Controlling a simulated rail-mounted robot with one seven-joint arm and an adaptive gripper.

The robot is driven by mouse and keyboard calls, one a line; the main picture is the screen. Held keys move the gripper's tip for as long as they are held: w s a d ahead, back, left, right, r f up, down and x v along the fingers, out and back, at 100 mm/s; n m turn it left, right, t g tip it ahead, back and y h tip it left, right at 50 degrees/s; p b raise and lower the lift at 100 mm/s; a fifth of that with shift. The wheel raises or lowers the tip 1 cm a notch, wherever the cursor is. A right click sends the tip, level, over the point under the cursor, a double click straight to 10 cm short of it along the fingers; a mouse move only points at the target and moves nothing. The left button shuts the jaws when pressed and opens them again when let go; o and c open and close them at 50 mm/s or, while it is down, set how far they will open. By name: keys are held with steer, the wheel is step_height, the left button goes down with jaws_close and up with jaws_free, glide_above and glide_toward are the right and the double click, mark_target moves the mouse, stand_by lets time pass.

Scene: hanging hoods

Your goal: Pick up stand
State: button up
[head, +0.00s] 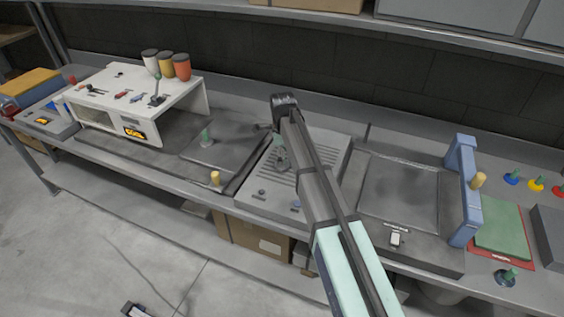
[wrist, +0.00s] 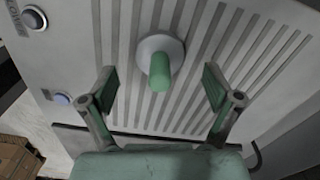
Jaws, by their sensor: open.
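The stand, a green peg on a round pale base (wrist: 160,50), stands on the grey grooved panel in the wrist view. In the head view it shows partly beside my arm (head: 281,158). My gripper (wrist: 158,80) is open, with one finger on each side of the peg in the picture. There is a clear gap on both sides, and no contact shows. The wrist view does not tell the exact height of the fingertips over the panel. In the head view my arm hides most of my gripper.
A white console (head: 110,90) is farther left. A blue frame (head: 466,190) stands to the right.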

steer(key=shift+f, duration=1.2)
steer(key=c, duration=1.5)
steer(key=shift+r, duration=0.15)
